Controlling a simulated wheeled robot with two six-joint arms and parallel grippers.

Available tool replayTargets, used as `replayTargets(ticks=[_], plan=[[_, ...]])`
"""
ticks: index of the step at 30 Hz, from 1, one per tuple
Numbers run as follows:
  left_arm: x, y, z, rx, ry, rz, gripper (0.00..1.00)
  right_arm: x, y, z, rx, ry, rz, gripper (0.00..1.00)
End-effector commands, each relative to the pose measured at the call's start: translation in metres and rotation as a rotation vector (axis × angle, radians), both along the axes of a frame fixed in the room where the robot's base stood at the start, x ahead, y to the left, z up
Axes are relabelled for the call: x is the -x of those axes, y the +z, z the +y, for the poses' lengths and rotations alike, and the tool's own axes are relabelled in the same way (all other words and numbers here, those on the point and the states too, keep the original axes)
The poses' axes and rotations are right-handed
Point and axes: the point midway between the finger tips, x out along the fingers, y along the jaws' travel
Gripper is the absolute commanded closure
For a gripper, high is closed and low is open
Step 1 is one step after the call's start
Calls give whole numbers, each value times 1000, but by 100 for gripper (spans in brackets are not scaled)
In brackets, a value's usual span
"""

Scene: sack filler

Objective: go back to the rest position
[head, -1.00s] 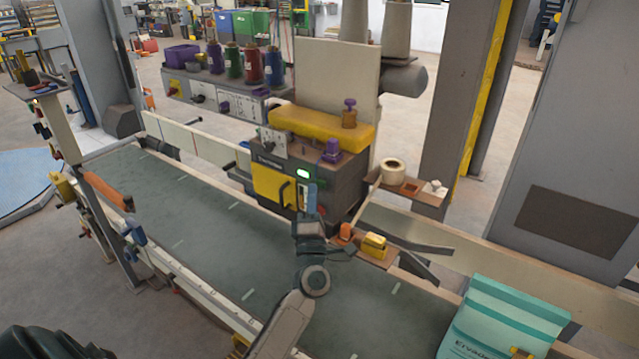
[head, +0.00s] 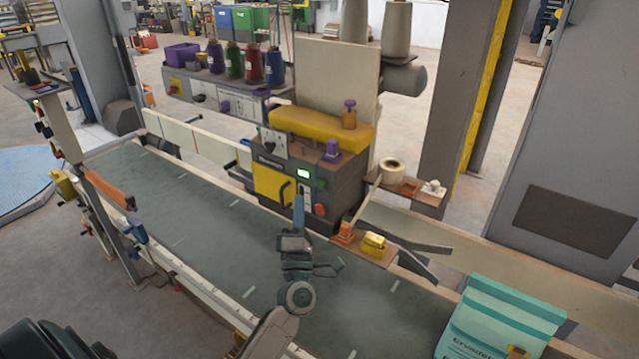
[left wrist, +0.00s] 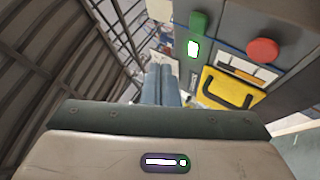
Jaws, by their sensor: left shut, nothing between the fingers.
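My left gripper (head: 298,213) stands over the grey conveyor belt in the head view, in front of the sewing machine's control box. Its blue fingers are together with nothing between them. The fingers also show in the left wrist view (left wrist: 161,85), pointing up past the machine's panel. My right gripper is not in view.
The machine box has a yellow door (head: 272,185), a green button and a red button (head: 320,209). A small shelf with an orange item (head: 345,232) and a yellow item (head: 373,244) sits right of my gripper. A teal sack (head: 500,320) stands at the lower right. The belt (head: 150,190) is clear at left.

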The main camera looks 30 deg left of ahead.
Motion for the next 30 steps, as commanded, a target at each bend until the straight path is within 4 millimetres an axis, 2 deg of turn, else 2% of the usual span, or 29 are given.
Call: replayTargets(ticks=[23,26,29,30], plan=[[-1,-2,0,-3,0,4,100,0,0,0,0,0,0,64],[-5,-18,-2,-33,1,52,100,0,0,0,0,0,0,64],[-14,-63,-8,-118,0,176,100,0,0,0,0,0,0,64],[-18,-88,-11,-166,-4,245,100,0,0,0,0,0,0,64]])
